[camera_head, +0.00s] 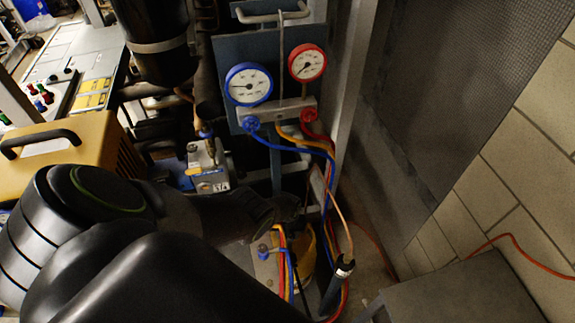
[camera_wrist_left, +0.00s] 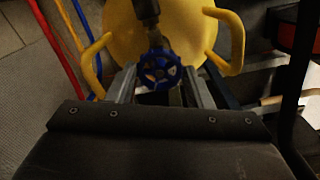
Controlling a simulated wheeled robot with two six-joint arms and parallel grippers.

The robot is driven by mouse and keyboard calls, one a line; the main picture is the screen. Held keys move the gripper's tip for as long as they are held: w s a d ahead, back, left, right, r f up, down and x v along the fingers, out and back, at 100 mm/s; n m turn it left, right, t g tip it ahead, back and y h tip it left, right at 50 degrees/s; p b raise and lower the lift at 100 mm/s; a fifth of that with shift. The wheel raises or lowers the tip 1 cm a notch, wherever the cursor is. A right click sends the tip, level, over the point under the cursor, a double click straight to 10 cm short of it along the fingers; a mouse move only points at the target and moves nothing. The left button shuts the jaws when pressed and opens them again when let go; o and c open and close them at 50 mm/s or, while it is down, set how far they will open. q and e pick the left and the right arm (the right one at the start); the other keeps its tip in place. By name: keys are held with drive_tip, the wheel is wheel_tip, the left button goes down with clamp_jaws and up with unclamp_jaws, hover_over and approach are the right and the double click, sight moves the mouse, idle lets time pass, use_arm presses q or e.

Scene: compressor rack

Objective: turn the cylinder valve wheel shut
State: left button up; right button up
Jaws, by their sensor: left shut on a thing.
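The valve wheel (camera_wrist_left: 159,70) is a small blue spoked handwheel in front of the yellow cylinder (camera_wrist_left: 195,30) in the left wrist view. My left gripper (camera_wrist_left: 163,84) has one finger on each side of the wheel and is shut on it. In the head view my left arm reaches in from the left, and the dark gripper (camera_head: 284,208) is over the yellow cylinder (camera_head: 304,248). The wheel cannot be made out there behind the gripper and arm. My right gripper is not in view.
A gauge panel with a blue gauge (camera_head: 248,84) and a red gauge (camera_head: 307,63) stands behind the gripper. Red, blue and yellow hoses (camera_head: 327,165) hang close to its right. A yellow case (camera_head: 60,160) is at left; a grey box (camera_head: 460,290) is at lower right.

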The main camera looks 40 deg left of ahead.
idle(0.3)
use_arm(q)
drive_tip(key=o, duration=1)
drive_tip(key=shift+r, duration=0.1)
drive_tip(key=shift+r+p, duration=4.6)
drive_tip(key=shift+r, duration=4)
